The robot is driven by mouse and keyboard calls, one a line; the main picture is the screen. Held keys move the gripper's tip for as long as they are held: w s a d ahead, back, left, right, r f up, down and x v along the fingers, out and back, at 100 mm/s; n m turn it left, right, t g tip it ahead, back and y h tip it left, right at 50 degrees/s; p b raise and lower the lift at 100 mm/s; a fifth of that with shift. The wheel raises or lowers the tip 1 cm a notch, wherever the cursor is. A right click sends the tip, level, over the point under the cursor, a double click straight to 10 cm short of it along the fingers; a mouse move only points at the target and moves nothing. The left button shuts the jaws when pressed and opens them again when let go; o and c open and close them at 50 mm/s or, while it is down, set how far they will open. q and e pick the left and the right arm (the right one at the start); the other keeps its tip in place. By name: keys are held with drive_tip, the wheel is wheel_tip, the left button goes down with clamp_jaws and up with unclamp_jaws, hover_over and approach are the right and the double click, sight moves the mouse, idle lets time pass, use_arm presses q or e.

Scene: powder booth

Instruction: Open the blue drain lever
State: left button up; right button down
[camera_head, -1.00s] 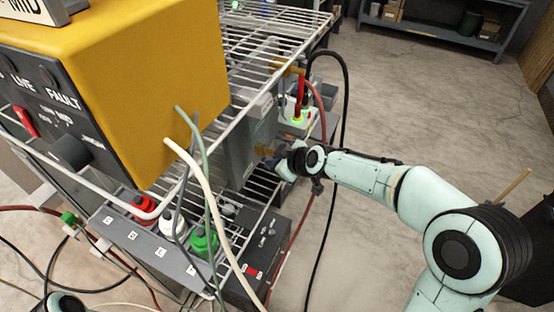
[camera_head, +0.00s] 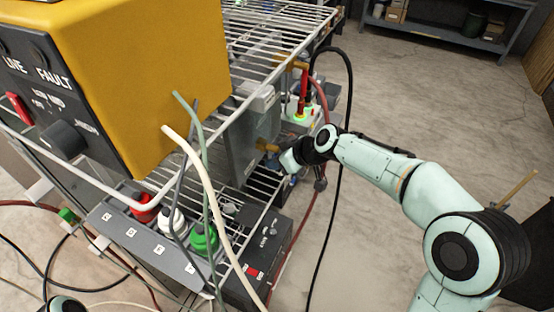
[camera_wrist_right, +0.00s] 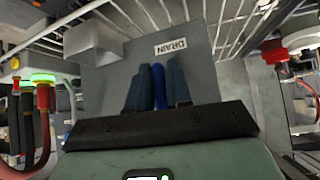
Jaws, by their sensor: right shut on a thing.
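The blue drain lever (camera_wrist_right: 158,86) shows in the right wrist view, between the two fingers of my right gripper (camera_wrist_right: 158,84). The gripper is shut on the lever, with a finger on each side. A label reading DRAIN is on the grey tank face (camera_wrist_right: 205,60) behind it. In the head view my right gripper (camera_head: 283,163) is at the right side of the grey tank (camera_head: 240,150), beside a brass fitting (camera_head: 266,146). The lever is mostly hidden there by the gripper. My left gripper is not in view.
A yellow control box (camera_head: 140,80) stands on the wire rack (camera_head: 270,35). Red, white and green plugs sit in a lower grey panel (camera_head: 135,235). Hoses and cables hang in front of the rack and beside my right arm. A device with a green-lit ring (camera_wrist_right: 42,78) is close by.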

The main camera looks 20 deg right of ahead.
drive_tip(key=c, duration=1.2)
unclamp_jaws()
drive_tip(key=shift+o, duration=0.2)
drive_tip(key=shift+r, duration=0.1)
drive_tip(key=v, duration=1.3)
drive_tip(key=shift+b, duration=0.45)
drive_tip(key=shift+r, duration=0.15)
